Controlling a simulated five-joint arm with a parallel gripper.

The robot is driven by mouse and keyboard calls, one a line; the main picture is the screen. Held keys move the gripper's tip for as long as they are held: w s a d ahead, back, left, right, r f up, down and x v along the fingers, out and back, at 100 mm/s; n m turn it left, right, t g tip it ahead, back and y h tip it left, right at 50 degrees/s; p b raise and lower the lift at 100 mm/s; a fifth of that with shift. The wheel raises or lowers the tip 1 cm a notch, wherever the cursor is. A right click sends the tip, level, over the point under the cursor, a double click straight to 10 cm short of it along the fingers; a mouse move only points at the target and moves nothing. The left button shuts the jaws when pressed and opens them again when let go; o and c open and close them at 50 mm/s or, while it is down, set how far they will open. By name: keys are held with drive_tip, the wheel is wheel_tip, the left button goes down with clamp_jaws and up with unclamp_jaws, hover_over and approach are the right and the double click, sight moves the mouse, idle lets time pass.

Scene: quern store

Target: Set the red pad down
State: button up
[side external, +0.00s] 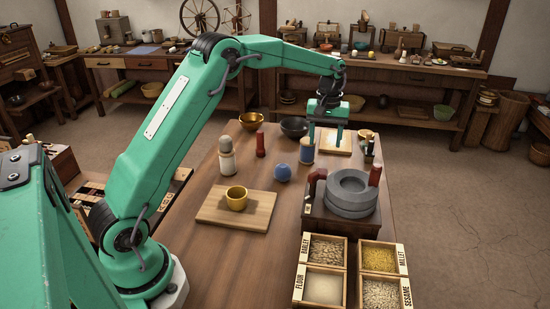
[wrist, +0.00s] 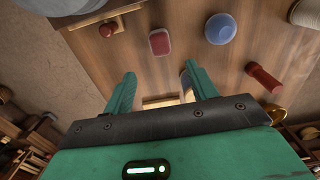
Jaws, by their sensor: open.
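A small red pad with rounded corners (wrist: 159,42) shows in the wrist view, apart from my fingers and beyond their tips. A dark red shape at the left of the quern in the side view (side external: 316,183) looks like the same pad; how it rests is unclear there. My gripper (side external: 325,144) points down, open, over the far part of the table. In the wrist view its two green fingers (wrist: 160,74) are spread, with no pad between them. A blue cylinder (side external: 306,153) stands close by the left finger; whether they touch is unclear.
A stone quern (side external: 352,190) stands right of the pad. A blue ball (side external: 282,173), red bottle (side external: 260,145), pale shaker (side external: 226,158) and dark bowl (side external: 294,126) stand around. A yellow cup (side external: 237,198) sits on a wooden board (side external: 262,210). Grain boxes (side external: 348,274) fill the front right.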

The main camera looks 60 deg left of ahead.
drive_tip(key=s+d+r+m+t, duration=0.1)
drive_tip(key=s+d+r+m, duration=0.15)
drive_tip(key=s+r, duration=0.5)
drive_tip(key=s+d+r+m+t, duration=0.25)
drive_tip(key=s+r, duration=0.35)
drive_tip(key=s, duration=0.3)
drive_tip(key=s+d+f+m+t, duration=0.1)
drive_tip(key=s+d+m, duration=0.1)
drive_tip(key=s, duration=0.6)
drive_tip(key=s+d+f+m+t, duration=0.1)
drive_tip(key=s+m, duration=0.1)
drive_tip(key=s, duration=0.7)
drive_tip(key=shift+s+d+f, duration=0.15)
drive_tip(key=shift+d+f, duration=0.2)
drive_tip(key=shift+d, duration=0.05)
